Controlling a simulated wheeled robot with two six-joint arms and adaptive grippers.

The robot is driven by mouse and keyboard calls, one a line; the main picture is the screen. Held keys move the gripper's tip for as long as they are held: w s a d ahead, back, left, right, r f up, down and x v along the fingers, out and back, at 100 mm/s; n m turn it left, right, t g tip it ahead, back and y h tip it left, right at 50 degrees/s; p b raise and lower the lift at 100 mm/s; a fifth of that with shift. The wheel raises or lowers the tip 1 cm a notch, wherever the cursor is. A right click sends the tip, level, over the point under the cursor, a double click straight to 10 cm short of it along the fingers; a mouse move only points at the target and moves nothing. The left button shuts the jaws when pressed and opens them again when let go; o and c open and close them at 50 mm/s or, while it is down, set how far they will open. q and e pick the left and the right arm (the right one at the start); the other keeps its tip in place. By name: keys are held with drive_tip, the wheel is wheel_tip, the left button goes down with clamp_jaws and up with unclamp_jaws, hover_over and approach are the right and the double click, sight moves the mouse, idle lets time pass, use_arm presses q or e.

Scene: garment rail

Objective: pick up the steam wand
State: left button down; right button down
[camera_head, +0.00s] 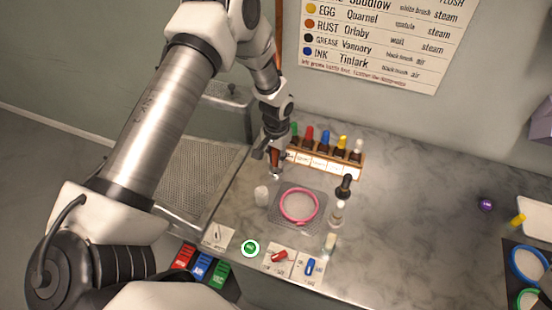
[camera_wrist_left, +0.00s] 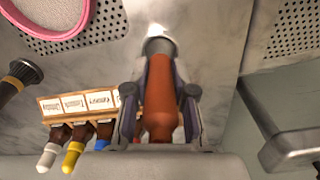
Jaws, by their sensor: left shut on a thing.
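The steam wand (camera_wrist_left: 158,95) has an orange-brown handle with a pale metal collar and a bright tip. It lies between the two fingers of my left gripper (camera_wrist_left: 158,100), which is shut on it. In the head view my left gripper (camera_head: 271,152) is at the left end of the bottle rack, and the wand's lower part (camera_head: 274,162) shows below the fingers. The wand's rear end is hidden by the gripper. I cannot tell whether its tip touches the counter. My right gripper is not in view.
A wooden rack (camera_head: 322,164) of several dropper bottles stands close right of the gripper. A pink hoop (camera_head: 317,207) lies on a perforated plate. The counter's right middle is clear.

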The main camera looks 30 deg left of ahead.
sight(278, 153)
use_arm(q)
drive_tip(key=shift+w+r, duration=0.1)
drive_tip(key=shift+r+b, duration=0.6)
drive_tip(key=shift+r, duration=0.1)
drive_tip(key=shift+s+d+r+b, duration=0.2)
drive_tip(key=shift+r+b, duration=0.1)
drive_tip(key=shift+r, duration=0.15)
drive_tip(key=shift+s+d+r+b, duration=0.1)
drive_tip(key=shift+d+r+b, duration=0.1)
drive_tip(key=shift+r+b, duration=0.15)
drive_tip(key=s+d+r+b, duration=0.1)
drive_tip(key=s+d+b, duration=0.3)
drive_tip(key=s+d, duration=0.4)
drive_tip(key=d, duration=0.4)
drive_tip(key=shift+s+d+r+b, duration=0.25)
drive_tip(key=shift+r+b, duration=0.15)
drive_tip(key=shift+r, duration=0.1)
drive_tip(key=shift+r+p, duration=0.35)
drive_tip(key=shift+p, duration=0.15)
